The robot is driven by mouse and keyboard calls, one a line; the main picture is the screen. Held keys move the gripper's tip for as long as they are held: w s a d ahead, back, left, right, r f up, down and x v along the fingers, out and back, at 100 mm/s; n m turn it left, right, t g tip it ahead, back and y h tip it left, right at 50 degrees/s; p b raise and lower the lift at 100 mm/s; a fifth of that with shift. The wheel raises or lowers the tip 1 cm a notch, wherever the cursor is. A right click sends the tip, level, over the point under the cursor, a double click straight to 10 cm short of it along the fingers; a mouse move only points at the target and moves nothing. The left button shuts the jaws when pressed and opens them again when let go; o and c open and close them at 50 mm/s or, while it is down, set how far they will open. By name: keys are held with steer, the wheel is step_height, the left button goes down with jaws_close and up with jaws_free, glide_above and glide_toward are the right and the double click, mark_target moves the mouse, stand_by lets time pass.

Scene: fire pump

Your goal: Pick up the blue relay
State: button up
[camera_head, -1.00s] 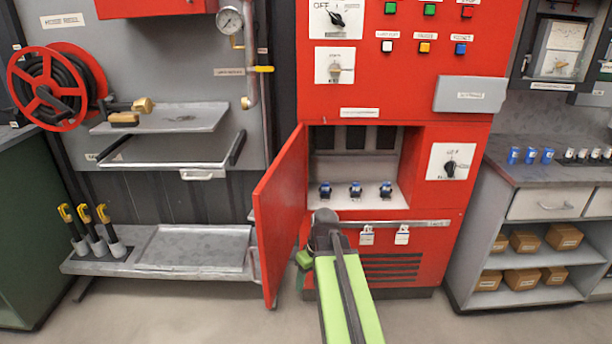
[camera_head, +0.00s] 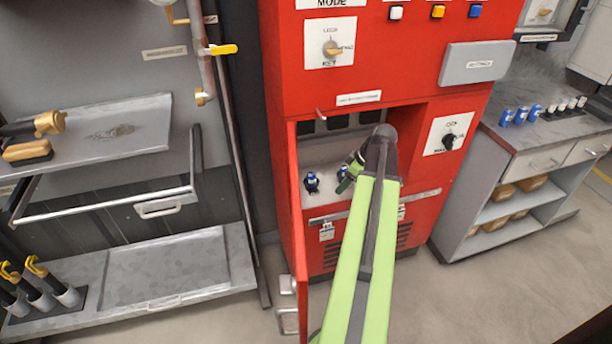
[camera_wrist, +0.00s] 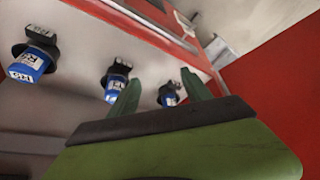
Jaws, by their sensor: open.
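Three blue relays with black bases sit in a row on the light shelf inside the red cabinet. In the wrist view, one relay (camera_wrist: 32,62) is at the left, a second relay (camera_wrist: 116,84) is close beside the left finger, and a third relay (camera_wrist: 168,95) shows between the fingers. In the head view, a left relay (camera_head: 312,181) is clear and another blue bit is partly hidden by my gripper (camera_head: 350,172). My gripper is open and empty, its fingers (camera_wrist: 160,78) pointing into the cabinet. I cannot tell how far the fingertips are from the relays.
The cabinet's red door (camera_head: 297,225) stands open at the left of the opening. Several blue cylinders (camera_head: 521,115) stand on the right-hand counter (camera_head: 545,137). A metal bench (camera_head: 165,268) is at left.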

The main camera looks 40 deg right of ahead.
mark_target(311, 174)
steer(key=w, duration=0.2)
steer(key=w+a, duration=0.1)
steer(key=w, duration=0.2)
steer(key=w+a, duration=0.1)
steer(key=w, duration=0.1)
steer(key=shift+w+a, duration=0.15)
steer(key=shift+w, duration=0.2)
steer(key=w, duration=0.2)
steer(key=w+a, duration=0.1)
steer(key=w, duration=0.1)
steer(key=shift+w+a, duration=0.1)
steer(key=shift+f+b, duration=0.75)
steer(key=shift+r, duration=0.15)
jaws_close()
